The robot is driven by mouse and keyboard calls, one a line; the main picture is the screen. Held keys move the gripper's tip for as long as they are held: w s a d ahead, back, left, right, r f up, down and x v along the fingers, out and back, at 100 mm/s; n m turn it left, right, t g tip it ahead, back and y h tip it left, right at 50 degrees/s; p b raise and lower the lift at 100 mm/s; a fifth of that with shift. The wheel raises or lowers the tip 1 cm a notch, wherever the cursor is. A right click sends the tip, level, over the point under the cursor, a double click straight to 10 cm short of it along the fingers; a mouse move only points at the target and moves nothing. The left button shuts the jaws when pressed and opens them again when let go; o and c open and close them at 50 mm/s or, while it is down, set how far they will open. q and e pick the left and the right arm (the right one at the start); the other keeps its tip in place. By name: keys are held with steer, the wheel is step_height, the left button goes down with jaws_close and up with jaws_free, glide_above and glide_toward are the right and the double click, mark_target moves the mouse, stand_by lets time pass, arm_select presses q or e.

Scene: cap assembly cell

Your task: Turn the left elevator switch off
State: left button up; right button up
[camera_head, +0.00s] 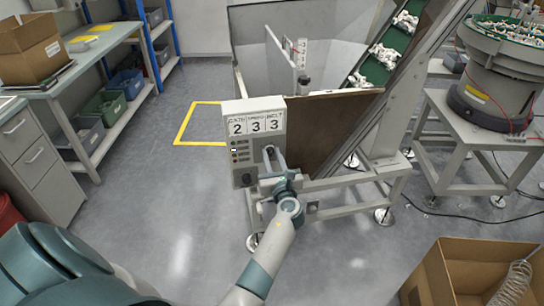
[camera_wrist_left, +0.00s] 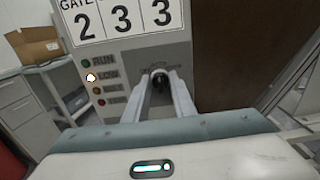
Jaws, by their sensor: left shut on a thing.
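The elevator's control box (camera_head: 240,139) stands at the front left corner of the hopper, with a plate reading 2 3 3 on top. My left gripper (camera_head: 270,153) reaches its front face from below. In the left wrist view, the dark switch knob (camera_wrist_left: 159,83) sits between the fingertips of my left gripper (camera_wrist_left: 159,76), which is shut on it. The fingers and the angle hide the knob's exact setting. Left of it is a column of indicator lamps; the one beside LOW (camera_wrist_left: 91,77) glows white. My right gripper is out of view.
A brown hopper panel (camera_head: 335,125) and the green-belted elevator (camera_head: 385,53) stand behind the box. A bowl feeder (camera_head: 498,97) is at right, and an open carton (camera_head: 450,262) at front right. A workbench (camera_head: 88,62) is at left. The floor between is clear.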

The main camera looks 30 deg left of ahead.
arm_select(q)
steer(key=shift+f+n+b, duration=0.1)
steer(key=shift+n+b, duration=0.25)
steer(key=shift+n, duration=0.65)
steer(key=n+b, duration=0.2)
steer(key=n, duration=0.1)
steer(key=shift+s+f+n+b, duration=0.1)
steer(key=shift+n+b, duration=0.2)
steer(key=shift+n, duration=0.1)
steer(key=shift+a+n+b, duration=0.1)
steer(key=shift+n+b, duration=0.45)
steer(key=shift+n, duration=1.05)
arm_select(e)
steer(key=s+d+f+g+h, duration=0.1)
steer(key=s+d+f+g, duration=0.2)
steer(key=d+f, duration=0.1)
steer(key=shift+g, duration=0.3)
arm_select(q)
steer(key=o, duration=1)
